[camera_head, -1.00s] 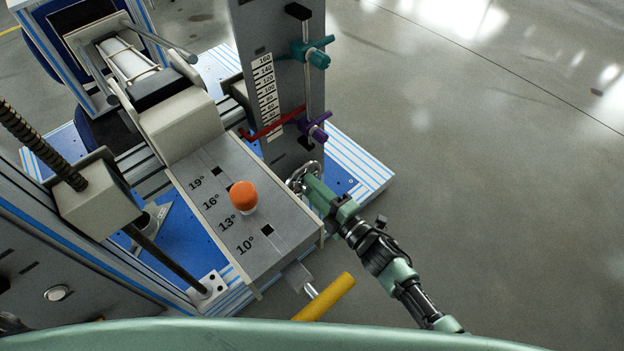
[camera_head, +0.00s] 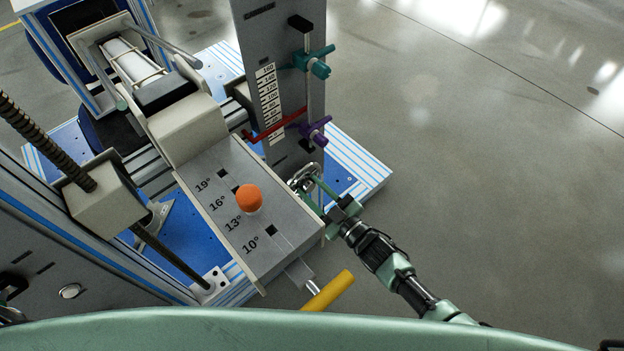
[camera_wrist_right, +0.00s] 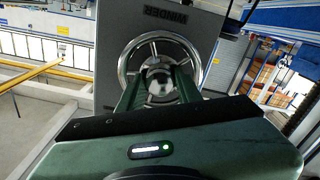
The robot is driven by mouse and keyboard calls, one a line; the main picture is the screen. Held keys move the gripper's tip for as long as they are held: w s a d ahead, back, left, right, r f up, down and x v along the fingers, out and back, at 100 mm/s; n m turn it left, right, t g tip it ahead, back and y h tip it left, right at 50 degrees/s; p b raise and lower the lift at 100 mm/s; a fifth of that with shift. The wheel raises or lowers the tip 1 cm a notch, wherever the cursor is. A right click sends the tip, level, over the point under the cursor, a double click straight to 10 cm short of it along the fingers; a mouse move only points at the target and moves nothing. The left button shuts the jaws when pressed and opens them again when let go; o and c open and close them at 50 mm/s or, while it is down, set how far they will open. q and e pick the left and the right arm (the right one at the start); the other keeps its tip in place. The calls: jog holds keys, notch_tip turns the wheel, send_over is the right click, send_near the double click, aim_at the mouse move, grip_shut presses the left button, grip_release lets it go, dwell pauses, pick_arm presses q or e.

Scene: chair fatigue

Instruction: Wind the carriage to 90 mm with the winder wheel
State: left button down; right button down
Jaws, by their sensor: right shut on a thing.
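The winder wheel (camera_head: 302,178) is a chrome spoked handwheel low on the side of the grey upright. In the right wrist view the wheel (camera_wrist_right: 126,62) faces me under the word WINDER. My right gripper (camera_head: 312,184) is shut on the wheel; its two green fingers (camera_wrist_right: 159,84) reach to the hub area, which they partly hide. A white scale (camera_head: 267,104) with black marks is on the upright, its top number about 160. A red pointer (camera_head: 272,127) crosses near the scale's lower part; its exact reading is too small to tell. My left gripper is not in view.
A teal clamp (camera_head: 312,62) and a purple clamp (camera_head: 315,132) sit on a rod beside the scale. An angle plate with an orange knob (camera_head: 248,198) and a yellow handle (camera_head: 328,291) stands left of my right arm. The floor to the right is clear.

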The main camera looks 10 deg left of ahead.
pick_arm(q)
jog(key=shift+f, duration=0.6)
pick_arm(e)
jog(key=shift+w+a+m, duration=0.15)
jog(key=shift+a+m, duration=0.35)
jog(key=shift+a, duration=0.15)
jog(key=shift+m, duration=1)
pick_arm(q)
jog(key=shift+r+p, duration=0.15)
jog(key=shift+p, duration=0.2)
pick_arm(e)
jog(key=m, duration=0.4)
jog(key=shift+f, duration=0.1)
jog(key=c, duration=0.8)
grip_release()
jog(key=shift+o, duration=0.2)
jog(key=shift+s+d+f+p, duration=0.2)
jog(key=shift+s+d+p, duration=0.1)
jog(key=shift+p, duration=0.05)
pick_arm(q)
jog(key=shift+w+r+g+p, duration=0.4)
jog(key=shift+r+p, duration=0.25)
jog(key=shift+p, duration=0.25)
pick_arm(e)
jog(key=v, duration=0.3)
jog(key=shift+s+d+f, duration=0.1)
jog(key=shift+s, duration=0.15)
